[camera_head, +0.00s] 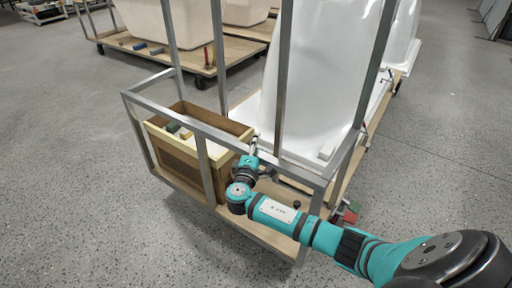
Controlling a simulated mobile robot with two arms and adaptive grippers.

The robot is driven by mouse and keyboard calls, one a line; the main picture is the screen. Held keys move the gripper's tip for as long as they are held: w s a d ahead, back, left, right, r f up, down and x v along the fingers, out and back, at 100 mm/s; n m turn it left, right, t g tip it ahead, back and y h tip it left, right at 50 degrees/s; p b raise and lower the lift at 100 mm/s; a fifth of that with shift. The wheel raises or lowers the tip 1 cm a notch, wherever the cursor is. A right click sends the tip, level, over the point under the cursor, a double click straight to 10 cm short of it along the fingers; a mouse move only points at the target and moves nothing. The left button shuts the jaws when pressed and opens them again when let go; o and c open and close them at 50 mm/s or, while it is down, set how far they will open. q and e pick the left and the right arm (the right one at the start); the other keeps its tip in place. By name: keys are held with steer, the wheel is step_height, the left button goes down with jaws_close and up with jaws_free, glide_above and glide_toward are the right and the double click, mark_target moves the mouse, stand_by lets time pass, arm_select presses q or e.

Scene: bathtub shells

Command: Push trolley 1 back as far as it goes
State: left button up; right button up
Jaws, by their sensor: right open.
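A trolley (186,72) with an upright grey metal frame and a wooden deck stands in front of me. No number shows on it, so I cannot tell whether it is trolley 1. A glossy white tub shell (325,75) stands upright on its deck. My right gripper (254,142) is open, at the front rail beside the right edge of a wooden box. I cannot tell whether it touches the rail. My left gripper is not in view.
The wooden box (180,155) at the trolley's front holds small blocks. Another trolley (130,50) with pale tub shells and hand tools stands behind at left. A red and green object (351,211) sits by the right front corner. Grey floor is free at left and right.

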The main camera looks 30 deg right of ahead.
jaws_close()
stand_by(0.3)
steer(key=shift+w, duration=0.1)
stand_by(1.0)
